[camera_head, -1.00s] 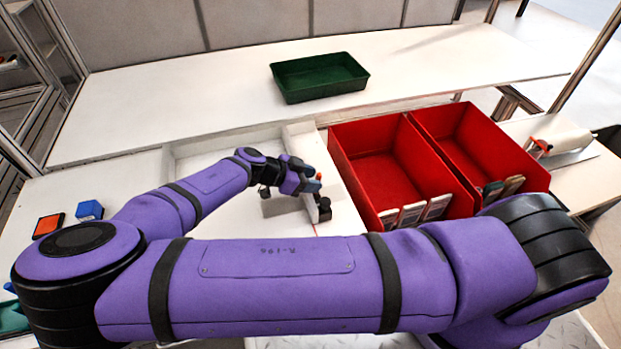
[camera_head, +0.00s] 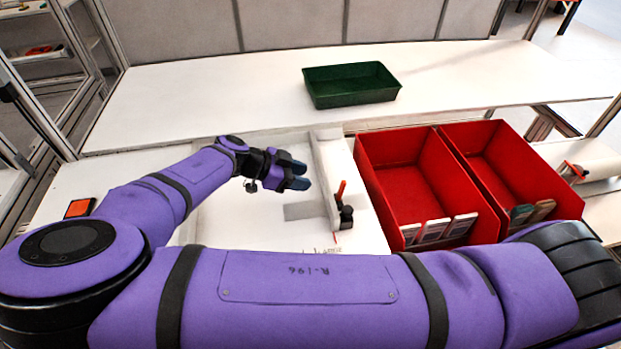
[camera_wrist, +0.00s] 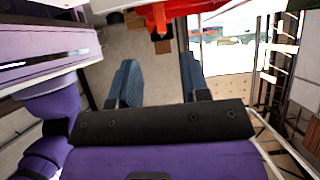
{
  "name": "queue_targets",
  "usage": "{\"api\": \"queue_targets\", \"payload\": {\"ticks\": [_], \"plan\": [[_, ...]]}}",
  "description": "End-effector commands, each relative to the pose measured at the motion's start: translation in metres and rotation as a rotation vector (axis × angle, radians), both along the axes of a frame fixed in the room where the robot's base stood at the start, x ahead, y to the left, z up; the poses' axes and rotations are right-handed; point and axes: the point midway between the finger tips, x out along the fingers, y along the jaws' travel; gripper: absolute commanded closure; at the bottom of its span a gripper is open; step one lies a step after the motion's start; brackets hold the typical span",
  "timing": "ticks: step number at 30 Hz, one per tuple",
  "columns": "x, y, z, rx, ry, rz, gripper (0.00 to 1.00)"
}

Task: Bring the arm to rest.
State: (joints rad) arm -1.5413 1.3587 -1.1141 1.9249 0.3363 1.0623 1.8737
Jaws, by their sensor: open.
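My gripper (camera_head: 298,176) is at the end of my purple arm, raised over the white tray area in the middle of the head view. Its two blue-grey fingers stand apart with nothing between them. The open fingers also show in the wrist view (camera_wrist: 160,85). My large purple forward link crosses the bottom of the head view and hides the near part of the workspace.
Two red bins (camera_head: 412,180) (camera_head: 520,165) with cards at their fronts stand right of my gripper. A red-and-black tool (camera_head: 342,207) stands at the tray's right edge. A green tray (camera_head: 350,88) is on the white bench (camera_head: 210,95) behind. An orange-and-black block (camera_head: 79,208) lies at left.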

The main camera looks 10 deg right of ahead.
Motion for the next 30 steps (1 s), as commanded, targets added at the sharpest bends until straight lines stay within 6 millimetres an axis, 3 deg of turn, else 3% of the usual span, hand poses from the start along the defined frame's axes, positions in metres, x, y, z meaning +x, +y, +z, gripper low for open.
{"api": "queue_targets", "payload": {"ticks": [17,23,30], "plan": [[0.0,0.001,0.001,0.003,0.005,-0.003,0.57],[-0.001,-0.015,0.008,0.079,0.111,-0.026,0.57],[-0.007,-0.043,0.03,0.282,0.337,-0.03,0.57]]}}
